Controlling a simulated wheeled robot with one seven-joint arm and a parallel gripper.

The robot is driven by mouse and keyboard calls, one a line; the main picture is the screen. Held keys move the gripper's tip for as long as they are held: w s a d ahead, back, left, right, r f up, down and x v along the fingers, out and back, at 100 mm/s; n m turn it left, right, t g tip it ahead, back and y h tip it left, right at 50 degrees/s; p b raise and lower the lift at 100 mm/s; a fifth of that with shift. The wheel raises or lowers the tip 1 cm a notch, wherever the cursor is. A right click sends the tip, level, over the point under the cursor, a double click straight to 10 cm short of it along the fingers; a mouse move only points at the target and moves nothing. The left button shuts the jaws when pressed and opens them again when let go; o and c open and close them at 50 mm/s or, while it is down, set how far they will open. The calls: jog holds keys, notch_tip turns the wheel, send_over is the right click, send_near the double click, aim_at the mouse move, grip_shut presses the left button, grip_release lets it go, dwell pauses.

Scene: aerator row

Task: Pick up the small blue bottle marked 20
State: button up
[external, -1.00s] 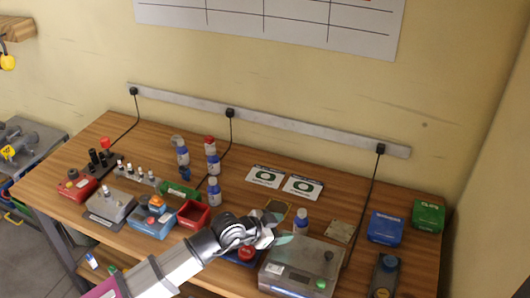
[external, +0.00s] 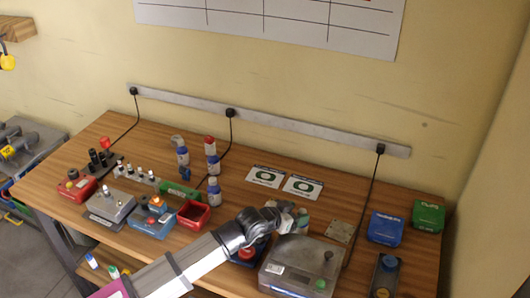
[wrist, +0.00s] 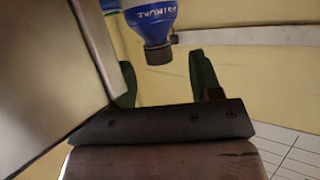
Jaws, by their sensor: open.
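My gripper (external: 288,212) is open, low over the table beside a small blue-and-white bottle (external: 301,222) behind the grey scale. In the wrist view my green fingers (wrist: 165,75) stand apart, with a blue bottle (wrist: 155,18) between and beyond their tips. It has white lettering and a dark cap, and appears upside down there. No number 20 is readable. Other blue-and-white bottles stand further left: one with a grey top (external: 182,157), one with a red top (external: 213,165), and one nearer the front (external: 214,192).
The grey scale (external: 300,262) lies just in front of the bottle by my gripper. A red tray (external: 194,215) is at left. Blue (external: 386,228) and green (external: 428,217) boxes stand at right. Two white cards (external: 265,177) lie behind; cables hang from the wall strip.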

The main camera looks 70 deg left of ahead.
aim_at(302, 212)
jog(key=x, duration=0.5)
jog(key=shift+s, duration=0.1)
grip_shut()
jog(key=shift+d, duration=0.1)
